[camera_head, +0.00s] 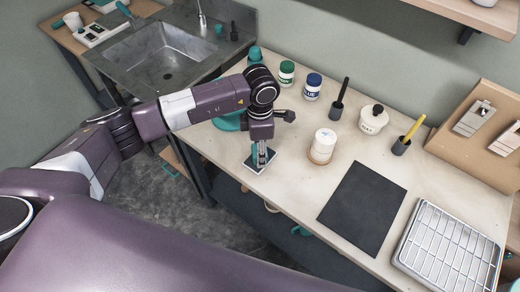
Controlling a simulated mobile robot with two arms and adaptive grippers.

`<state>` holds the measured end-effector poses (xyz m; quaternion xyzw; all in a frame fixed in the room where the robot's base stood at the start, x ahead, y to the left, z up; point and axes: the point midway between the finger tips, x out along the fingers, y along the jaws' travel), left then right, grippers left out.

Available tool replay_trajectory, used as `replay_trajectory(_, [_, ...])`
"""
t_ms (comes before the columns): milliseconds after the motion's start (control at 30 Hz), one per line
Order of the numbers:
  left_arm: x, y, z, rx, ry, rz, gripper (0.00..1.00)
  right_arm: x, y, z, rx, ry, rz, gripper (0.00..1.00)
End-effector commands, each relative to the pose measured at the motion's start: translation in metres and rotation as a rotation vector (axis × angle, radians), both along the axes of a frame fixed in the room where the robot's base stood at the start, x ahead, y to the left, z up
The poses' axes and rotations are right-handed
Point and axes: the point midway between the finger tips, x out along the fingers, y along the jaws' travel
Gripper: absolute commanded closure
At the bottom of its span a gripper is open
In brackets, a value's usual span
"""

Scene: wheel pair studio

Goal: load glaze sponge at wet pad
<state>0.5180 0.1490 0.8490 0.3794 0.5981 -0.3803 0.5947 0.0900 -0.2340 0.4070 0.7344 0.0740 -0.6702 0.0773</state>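My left gripper (262,162) points down over a small dark, pale-edged pad (252,167) near the table's front edge, which may be the wet pad. Its fingers look close together, at or just above the pad. Whether they hold anything is too small to tell. I cannot make out a glaze sponge for certain; the gripper may hide it. A teal dish-like thing (228,123) shows partly behind my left arm. My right gripper is not in view.
On the table stand a green-labelled jar (287,73), a blue-labelled jar (312,87), a cream cylinder (322,146), a lidded white pot (373,120) and two dark holders. A black mat (363,208) and wire rack tray (448,250) lie right. A sink (160,58) is at left.

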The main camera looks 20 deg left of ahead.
Motion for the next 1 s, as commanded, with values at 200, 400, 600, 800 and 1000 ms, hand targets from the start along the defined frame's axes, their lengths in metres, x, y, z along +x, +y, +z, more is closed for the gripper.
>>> replay_trajectory(200, [0.001, 0.001, 0.02, 0.0, -0.003, 0.001, 0.75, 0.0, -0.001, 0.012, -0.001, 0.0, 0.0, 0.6])
replay_trajectory(400, [0.002, 0.0, 0.037, -0.001, -0.004, 0.001, 0.75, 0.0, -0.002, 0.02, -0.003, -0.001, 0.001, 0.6])
replay_trajectory(600, [0.002, 0.0, 0.053, -0.001, -0.005, 0.001, 0.75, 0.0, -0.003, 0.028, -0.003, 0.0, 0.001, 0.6])
replay_trajectory(800, [0.001, 0.0, 0.067, -0.001, -0.004, 0.0, 0.75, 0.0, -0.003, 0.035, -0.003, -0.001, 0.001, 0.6])
replay_trajectory(1000, [0.001, 0.0, 0.068, -0.001, -0.004, 0.0, 0.75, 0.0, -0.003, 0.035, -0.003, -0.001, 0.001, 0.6])
